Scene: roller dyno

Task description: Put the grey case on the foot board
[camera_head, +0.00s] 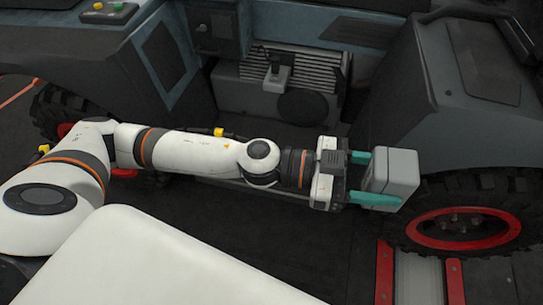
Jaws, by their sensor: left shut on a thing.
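The grey case (394,176) is a small boxy thing right of the middle in the head view. My left gripper (372,178) has its teal fingers closed on the case, one at its upper side and one at its lower side. The case is held in front of the vehicle's right wheel and dark fender. The foot board cannot be made out for certain; a dark floor area (287,133) shows in the vehicle's opening behind my left arm. My right gripper is not in view.
A wheel with a red rim (463,229) stands close beside the case at right. A grey and red dyno rail (418,277) lies below it. A grey lever box (276,76) stands before a ribbed panel in the opening. Dark fenders flank the opening.

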